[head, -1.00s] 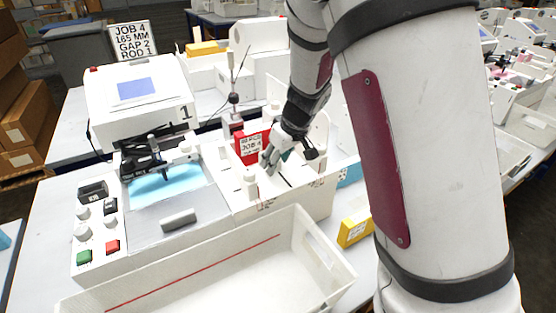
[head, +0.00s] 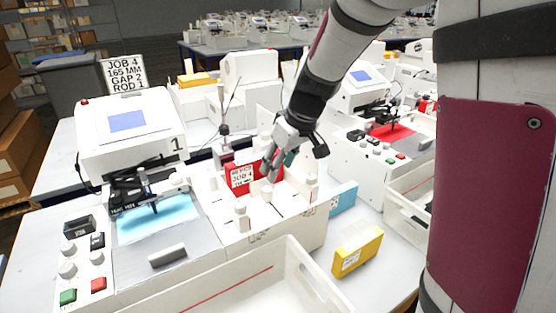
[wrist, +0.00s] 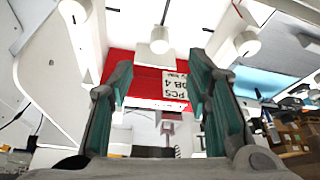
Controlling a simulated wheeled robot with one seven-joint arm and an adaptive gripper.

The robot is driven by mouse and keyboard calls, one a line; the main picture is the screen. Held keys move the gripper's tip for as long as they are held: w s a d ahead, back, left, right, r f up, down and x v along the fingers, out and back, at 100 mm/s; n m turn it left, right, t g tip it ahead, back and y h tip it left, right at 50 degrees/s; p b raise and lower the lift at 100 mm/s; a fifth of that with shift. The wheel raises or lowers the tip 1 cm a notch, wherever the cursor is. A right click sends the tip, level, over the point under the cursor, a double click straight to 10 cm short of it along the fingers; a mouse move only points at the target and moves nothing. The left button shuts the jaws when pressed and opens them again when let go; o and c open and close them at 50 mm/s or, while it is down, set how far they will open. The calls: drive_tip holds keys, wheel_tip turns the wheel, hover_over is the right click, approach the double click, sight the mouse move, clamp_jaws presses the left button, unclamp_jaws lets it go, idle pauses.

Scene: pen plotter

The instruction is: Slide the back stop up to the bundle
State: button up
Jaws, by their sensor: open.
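The red bundle (head: 232,182) with a white "JOB 4" label stands in the white feeder of machine 1. It also shows, with its label upside down, in the wrist view (wrist: 122,72). White knobbed posts stand around it: one at the front (head: 242,218), one at the right (head: 311,186), one behind. I cannot tell for certain which belongs to the back stop. My gripper (head: 268,172) is low over the feeder, just right of the bundle's label. In the wrist view its teal fingers (wrist: 162,88) are apart with nothing held between them.
A white bin (head: 312,268) stands in front of the feeder. A yellow box (head: 357,250) and a blue box (head: 343,198) lie to its right. The printer with the blue screen (head: 127,121) is at the left. A second plotter stands at the right.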

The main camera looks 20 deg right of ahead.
drive_tip(key=shift+s+d+r, duration=0.1)
drive_tip(key=shift+s+r, duration=0.1)
drive_tip(key=shift+r, duration=0.3)
drive_tip(key=shift+c, duration=0.3)
